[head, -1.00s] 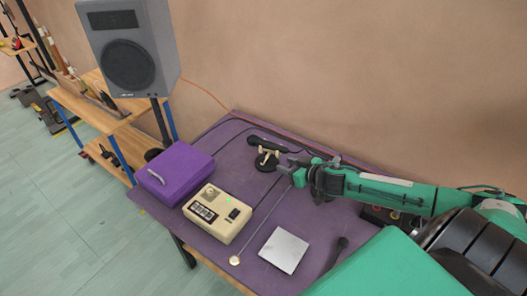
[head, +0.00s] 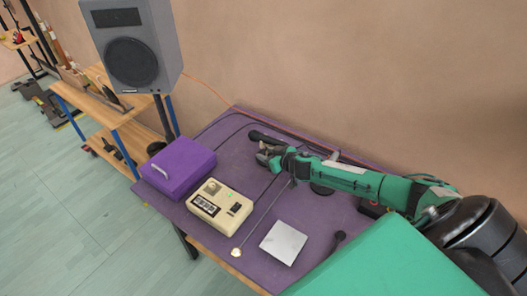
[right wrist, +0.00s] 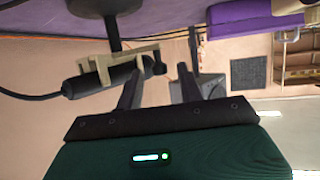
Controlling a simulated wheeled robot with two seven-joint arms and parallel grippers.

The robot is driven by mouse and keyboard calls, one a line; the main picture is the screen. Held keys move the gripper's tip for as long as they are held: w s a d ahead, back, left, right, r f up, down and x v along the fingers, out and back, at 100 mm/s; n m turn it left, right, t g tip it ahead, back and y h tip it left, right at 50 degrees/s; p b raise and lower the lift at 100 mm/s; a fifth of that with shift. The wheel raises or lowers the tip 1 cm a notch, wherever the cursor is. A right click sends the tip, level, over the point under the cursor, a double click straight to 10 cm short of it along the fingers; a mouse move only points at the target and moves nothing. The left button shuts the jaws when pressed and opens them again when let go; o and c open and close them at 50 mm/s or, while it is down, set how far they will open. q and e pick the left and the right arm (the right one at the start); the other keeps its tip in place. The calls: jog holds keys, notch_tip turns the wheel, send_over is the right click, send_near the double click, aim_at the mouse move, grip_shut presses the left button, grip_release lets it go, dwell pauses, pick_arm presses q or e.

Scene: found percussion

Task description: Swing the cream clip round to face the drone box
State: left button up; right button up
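The cream clip (right wrist: 112,66) shows in the right wrist view, in front of my gripper and toward the left finger, with a black microphone (right wrist: 98,82) beside it. In the head view the clip is largely hidden by my right gripper, and the microphone (head: 264,138) lies just behind. My right gripper (head: 262,154) is over the back of the purple table; its two fingers (right wrist: 160,78) are apart, with no thing clearly held between them. I cannot tell whether a finger touches the clip. A cream box with a label and buttons, probably the drone box (head: 222,205), sits at the front left. My left gripper is out of view.
A purple case (head: 180,168) stands left of the cream box. A thin rod with a round end (head: 236,252) and a silver plate (head: 284,243) lie in front. A speaker (head: 133,48) stands behind at left. Cables run along the table's back.

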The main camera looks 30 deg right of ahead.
jog(key=shift+x, duration=1.15)
grip_shut()
